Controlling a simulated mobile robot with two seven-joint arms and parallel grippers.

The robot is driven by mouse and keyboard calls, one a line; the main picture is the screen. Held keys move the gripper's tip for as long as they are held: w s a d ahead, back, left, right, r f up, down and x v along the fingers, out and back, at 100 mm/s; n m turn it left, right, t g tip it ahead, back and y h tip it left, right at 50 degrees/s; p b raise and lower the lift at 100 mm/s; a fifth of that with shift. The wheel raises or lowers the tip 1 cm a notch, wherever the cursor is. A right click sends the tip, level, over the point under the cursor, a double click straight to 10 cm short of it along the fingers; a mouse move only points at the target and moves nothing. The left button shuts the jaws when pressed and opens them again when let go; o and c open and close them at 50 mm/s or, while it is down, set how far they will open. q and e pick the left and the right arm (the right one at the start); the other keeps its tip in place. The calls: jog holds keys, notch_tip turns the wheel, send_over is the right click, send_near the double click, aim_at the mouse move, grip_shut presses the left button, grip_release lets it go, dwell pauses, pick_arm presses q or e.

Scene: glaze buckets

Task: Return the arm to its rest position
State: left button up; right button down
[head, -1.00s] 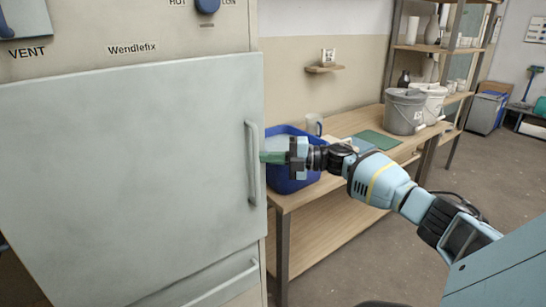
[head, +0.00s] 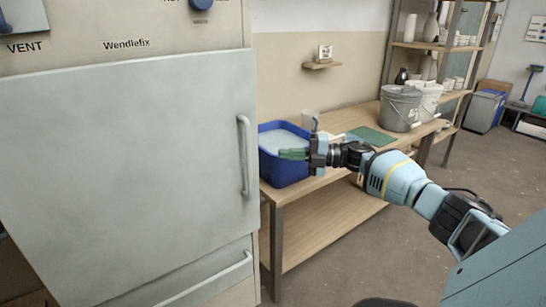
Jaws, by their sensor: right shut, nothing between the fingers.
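My right arm comes in from the lower right. Its gripper (head: 292,154) is shut and empty, with green fingertips pointing left. In the picture it lies over the front of the blue tub (head: 285,171) on the wooden table; I cannot tell how far apart they are. My left gripper is not in view.
A large light grey cabinet (head: 120,150) marked "Wendlefix" fills the left, its door shut. On the table (head: 350,118) stand a grey bucket (head: 401,108), a white bucket (head: 428,100), a mug (head: 310,121) and a green mat (head: 372,137). Shelves (head: 440,46) stand behind.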

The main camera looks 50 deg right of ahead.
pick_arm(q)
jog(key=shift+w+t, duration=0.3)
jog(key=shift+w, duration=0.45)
pick_arm(e)
jog(key=s+d, duration=0.2)
jog(key=d, duration=0.1)
jog(key=shift+s+d+r, duration=0.1)
jog(key=shift+d+r, duration=0.05)
jog(key=shift+d, duration=0.1)
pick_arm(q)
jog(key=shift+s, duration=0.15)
